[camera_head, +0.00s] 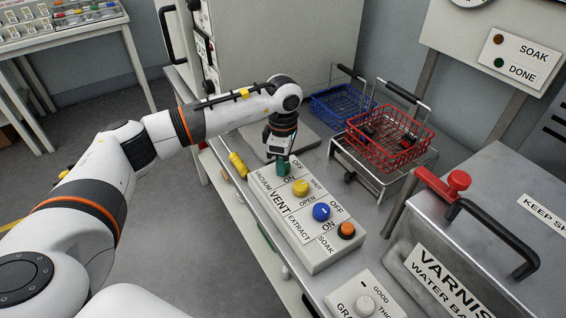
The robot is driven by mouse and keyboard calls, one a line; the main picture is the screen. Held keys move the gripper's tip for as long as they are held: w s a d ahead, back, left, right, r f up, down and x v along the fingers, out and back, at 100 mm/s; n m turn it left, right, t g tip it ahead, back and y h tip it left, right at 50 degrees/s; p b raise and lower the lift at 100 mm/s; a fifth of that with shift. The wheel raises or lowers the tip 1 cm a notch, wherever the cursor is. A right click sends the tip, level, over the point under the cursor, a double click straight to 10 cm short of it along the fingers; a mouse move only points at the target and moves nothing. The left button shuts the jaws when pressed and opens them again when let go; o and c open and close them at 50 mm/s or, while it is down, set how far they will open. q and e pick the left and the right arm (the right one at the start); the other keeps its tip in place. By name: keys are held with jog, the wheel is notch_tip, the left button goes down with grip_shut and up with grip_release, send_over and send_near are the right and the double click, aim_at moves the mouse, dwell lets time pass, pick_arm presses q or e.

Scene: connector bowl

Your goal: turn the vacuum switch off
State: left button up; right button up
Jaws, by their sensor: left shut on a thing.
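The control box (323,260) stands on the metal bench with labels VACUUM, VENT, EXTRACT and SOAK. The vacuum switch is a green knob (283,170) at the box's far left end, between its OFF and ON marks. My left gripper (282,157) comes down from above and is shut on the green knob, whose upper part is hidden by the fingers. The yellow vent knob (301,187), the blue extract knob (321,211) and the orange soak button (347,230) are clear of the gripper. My right gripper is not in view.
A yellow screwdriver (237,164) lies left of the box. A red wire basket (390,138) sits on a metal stand at right, with a blue basket (340,104) behind. A varnish tank (480,225) with a black handle fills the right. A grade dial (364,305) is in front.

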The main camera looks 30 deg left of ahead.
pick_arm(q)
jog(key=shift+n, duration=0.6)
jog(key=shift+w+r, duration=0.1)
jog(key=o, duration=1)
jog(key=shift+c, duration=0.2)
notch_tip(320, 180, up, 12)
jog(key=b, duration=0.1)
jog(key=shift+b, duration=0.4)
